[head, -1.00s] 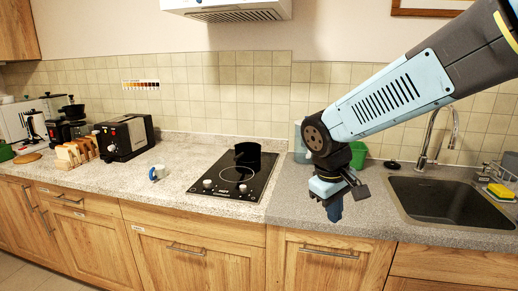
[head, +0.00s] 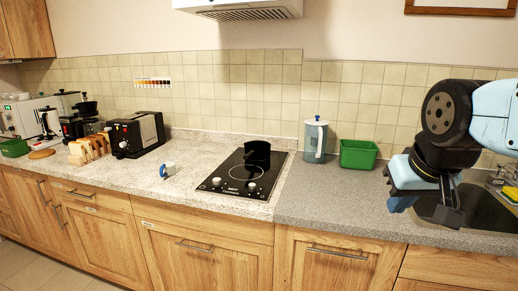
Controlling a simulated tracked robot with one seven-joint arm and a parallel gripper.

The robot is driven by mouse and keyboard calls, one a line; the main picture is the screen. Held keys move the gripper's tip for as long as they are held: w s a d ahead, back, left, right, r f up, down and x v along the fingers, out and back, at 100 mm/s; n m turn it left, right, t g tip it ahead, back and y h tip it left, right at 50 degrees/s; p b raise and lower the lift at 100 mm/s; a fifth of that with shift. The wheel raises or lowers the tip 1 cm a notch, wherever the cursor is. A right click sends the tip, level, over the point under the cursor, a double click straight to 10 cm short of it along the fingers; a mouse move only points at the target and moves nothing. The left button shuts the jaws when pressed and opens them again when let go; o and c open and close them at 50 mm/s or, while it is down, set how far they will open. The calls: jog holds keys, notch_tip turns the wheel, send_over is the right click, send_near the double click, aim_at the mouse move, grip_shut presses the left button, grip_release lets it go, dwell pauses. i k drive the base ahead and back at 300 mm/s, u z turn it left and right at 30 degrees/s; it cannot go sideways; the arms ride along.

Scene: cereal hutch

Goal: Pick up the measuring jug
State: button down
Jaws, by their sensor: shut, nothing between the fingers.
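A grey-blue jug with a pale handle (head: 315,140), which looks like the measuring jug, stands upright at the back of the grey counter, near the tiled wall. It is just right of the black hob and left of a green bin. My gripper (head: 426,207) is at the right, in front of the sink area and well to the right of the jug. It is shut and empty, pointing down, and does not touch the jug. The jug is in full view.
A green bin (head: 358,154) stands close to the jug's right. The black hob (head: 240,172) carries a dark pot (head: 257,152). A small white and blue mug (head: 167,170) and a toaster (head: 137,134) stand further left. The grey counter before the jug (head: 325,195) is clear.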

aim_at(167, 163)
jog(key=z, duration=0.3)
jog(key=i, duration=0.1)
jog(key=u, duration=2.8)
jog(key=i, duration=2.2)
jog(key=z, duration=0.85)
